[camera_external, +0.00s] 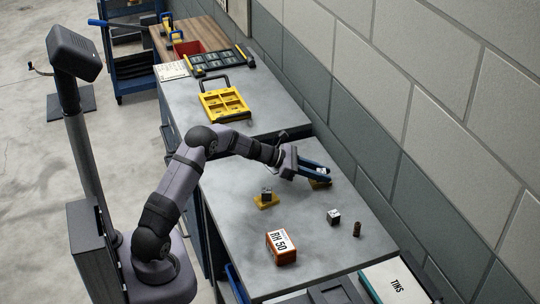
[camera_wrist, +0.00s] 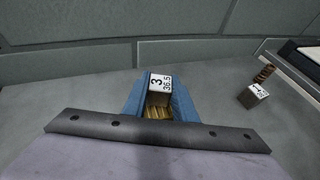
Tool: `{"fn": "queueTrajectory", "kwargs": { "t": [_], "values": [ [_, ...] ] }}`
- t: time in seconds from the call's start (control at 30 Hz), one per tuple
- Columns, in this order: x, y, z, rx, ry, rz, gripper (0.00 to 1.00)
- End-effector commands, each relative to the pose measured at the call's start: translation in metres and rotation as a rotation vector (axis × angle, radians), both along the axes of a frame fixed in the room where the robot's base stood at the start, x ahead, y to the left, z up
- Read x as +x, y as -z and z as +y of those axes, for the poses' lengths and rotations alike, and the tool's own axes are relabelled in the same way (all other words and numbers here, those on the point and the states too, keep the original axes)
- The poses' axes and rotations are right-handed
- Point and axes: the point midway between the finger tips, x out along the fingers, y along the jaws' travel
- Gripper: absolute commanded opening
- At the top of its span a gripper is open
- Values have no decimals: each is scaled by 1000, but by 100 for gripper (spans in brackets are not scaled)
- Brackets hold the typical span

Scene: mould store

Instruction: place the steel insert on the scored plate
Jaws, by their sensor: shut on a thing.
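My gripper (camera_external: 317,170) is at the far side of the bench near the wall, its blue fingers shut on a steel insert. In the wrist view the insert (camera_wrist: 160,82) is a grey block with a white label reading "3" and "36.5", between the blue fingers. A yellow plate with score lines (camera_wrist: 158,113) shows right by the insert in the wrist view; in the outside view its edge (camera_external: 319,186) shows under the fingers. The fingers hide most of the insert and plate there. I cannot tell whether the insert touches the plate.
A second yellow plate (camera_external: 266,204) bears another dark block (camera_external: 266,192). A labelled block (camera_external: 333,217) and a coil spring (camera_external: 357,229) stand to the right. An orange box marked RH 50 (camera_external: 281,250) is in front. A yellow tray (camera_external: 223,106) stands on the bench behind.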

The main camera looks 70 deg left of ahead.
Motion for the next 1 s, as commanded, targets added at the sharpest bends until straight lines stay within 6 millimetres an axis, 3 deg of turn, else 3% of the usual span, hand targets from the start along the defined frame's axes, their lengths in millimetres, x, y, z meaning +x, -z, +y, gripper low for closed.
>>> {"fn": "queueTrajectory", "kwargs": {
  "t": [0.27, 0.3, 0.37, 0.8, 1.0],
  "values": [
    [0, 3, 0, 0, 0, -2, 0],
    [0, 3, 0, 0, 0, 0, 30],
    [0, 3, 0, 0, 0, 0, 44],
    [0, -3, 0, 0, 0, 0, 44],
    [-21, -9, 10, 1, -4, -1, 44]
  ]
}}
